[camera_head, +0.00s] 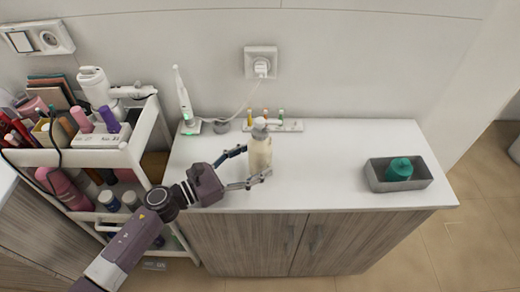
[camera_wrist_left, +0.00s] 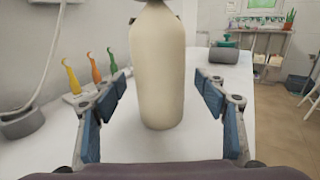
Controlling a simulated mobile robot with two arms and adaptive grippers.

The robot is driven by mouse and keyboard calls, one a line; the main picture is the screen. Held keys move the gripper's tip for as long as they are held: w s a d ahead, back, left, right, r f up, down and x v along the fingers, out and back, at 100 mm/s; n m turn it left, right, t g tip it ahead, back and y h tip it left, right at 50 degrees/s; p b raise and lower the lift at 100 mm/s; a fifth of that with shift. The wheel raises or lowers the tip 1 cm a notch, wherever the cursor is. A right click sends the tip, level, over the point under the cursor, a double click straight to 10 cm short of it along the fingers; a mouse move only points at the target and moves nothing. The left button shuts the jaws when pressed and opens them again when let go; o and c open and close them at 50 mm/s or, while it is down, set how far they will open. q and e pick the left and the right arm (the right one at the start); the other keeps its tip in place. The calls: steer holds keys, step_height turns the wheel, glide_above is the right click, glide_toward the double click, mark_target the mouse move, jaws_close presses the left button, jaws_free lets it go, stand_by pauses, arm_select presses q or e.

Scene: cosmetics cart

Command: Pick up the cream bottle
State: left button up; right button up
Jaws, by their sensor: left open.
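The cream bottle (camera_head: 259,153) stands upright on the white counter, a pale cream body with a light cap. My left gripper (camera_head: 254,164) is open, with its fingers reaching towards the bottle from the left, one on the far side and one on the near side. In the left wrist view the bottle (camera_wrist_left: 157,68) stands between the two open fingers (camera_wrist_left: 158,108), with visible gaps on both sides; its top is cut off by the frame. My right gripper is not in view.
Behind the bottle is a white holder (camera_head: 285,126) with several small coloured brushes. An electric toothbrush (camera_head: 183,95) stands at the back left. A grey tray (camera_head: 373,180) with a teal item (camera_head: 399,169) sits at the right. A loaded cart (camera_head: 136,148) stands left. The counter between bottle and tray is clear.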

arm_select(q)
steer(key=shift+x, duration=0.85)
steer(key=c, duration=1.6)
